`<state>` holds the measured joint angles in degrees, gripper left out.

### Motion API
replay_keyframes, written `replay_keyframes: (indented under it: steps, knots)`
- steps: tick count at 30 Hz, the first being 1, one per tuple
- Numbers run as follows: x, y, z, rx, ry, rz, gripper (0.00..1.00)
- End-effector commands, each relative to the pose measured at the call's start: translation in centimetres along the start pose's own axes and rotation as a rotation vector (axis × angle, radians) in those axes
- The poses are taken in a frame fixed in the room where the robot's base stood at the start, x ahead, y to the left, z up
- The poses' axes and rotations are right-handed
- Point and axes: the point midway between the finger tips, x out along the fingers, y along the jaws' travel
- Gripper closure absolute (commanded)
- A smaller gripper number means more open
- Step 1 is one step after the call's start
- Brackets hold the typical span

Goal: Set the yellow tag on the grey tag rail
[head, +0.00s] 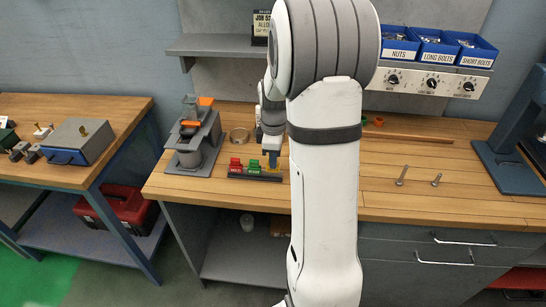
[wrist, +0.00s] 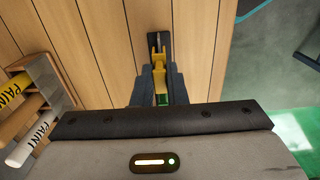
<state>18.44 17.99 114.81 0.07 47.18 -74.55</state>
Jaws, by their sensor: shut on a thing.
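The yellow tag (wrist: 158,62) is between the fingers of my gripper (wrist: 160,84) in the wrist view, and my gripper is shut on it. The dark grey tag rail (wrist: 158,38) runs below the tag, with its end showing past it. In the head view the rail (head: 241,177) lies near the bench's front edge, with a red tag (head: 236,165) and a green tag (head: 253,167) on its left and middle. My gripper (head: 271,160) is over its right part. Whether the yellow tag touches the rail is hard to tell.
A wooden holder (wrist: 45,75) with paint tubes is left in the wrist view. My arm hides the middle bench.

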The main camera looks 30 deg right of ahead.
Motion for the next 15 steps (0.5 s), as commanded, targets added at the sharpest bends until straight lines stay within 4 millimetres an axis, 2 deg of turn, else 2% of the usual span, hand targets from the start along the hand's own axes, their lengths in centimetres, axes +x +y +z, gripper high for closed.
replay_keyframes:
  steps: [15]
  knots:
    - [0.35,0.01,0.05,0.001,0.000,0.000,1.00]
